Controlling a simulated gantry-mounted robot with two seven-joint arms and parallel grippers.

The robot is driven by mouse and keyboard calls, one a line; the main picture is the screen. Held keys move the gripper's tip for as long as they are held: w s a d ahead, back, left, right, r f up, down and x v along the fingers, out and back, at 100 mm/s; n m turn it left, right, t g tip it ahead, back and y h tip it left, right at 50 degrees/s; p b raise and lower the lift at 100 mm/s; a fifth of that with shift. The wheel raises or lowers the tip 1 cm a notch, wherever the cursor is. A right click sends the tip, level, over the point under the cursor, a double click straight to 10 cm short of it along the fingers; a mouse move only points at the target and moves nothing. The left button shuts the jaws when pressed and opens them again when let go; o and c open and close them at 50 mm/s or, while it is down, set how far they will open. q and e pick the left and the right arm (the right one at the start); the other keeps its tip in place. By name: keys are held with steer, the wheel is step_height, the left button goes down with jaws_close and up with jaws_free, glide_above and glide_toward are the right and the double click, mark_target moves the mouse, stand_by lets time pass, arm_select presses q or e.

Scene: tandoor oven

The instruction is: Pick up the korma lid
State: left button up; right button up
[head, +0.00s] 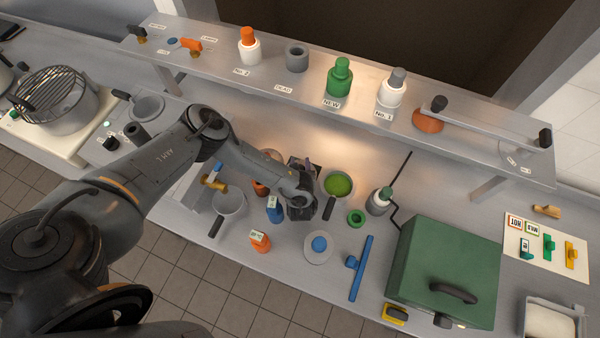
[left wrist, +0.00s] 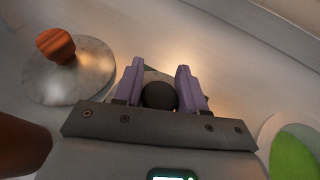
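My left gripper (head: 304,172) is low over the counter, left of a bowl of green food (head: 338,184). In the left wrist view its two purple fingers (left wrist: 160,86) stand apart on either side of a round dark knob (left wrist: 158,96). The knob fills most of the gap; I cannot tell whether the fingers press on it. What lies under the knob is mostly hidden by the gripper. A metal lid (left wrist: 82,80) with a wooden knob lies to the left in that view. No label shows which lid is the korma lid. My right gripper is not in view.
A saucepan (head: 229,203), a blue bottle (head: 274,212) and an orange bottle (head: 260,243) stand left and front of the gripper. A green ring (head: 356,217) and a green box (head: 445,265) are to the right. A shelf (head: 310,82) runs behind.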

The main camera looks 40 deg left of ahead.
arm_select(q)
steer(key=shift+c, duration=1.2)
steer(key=shift+r, duration=0.15)
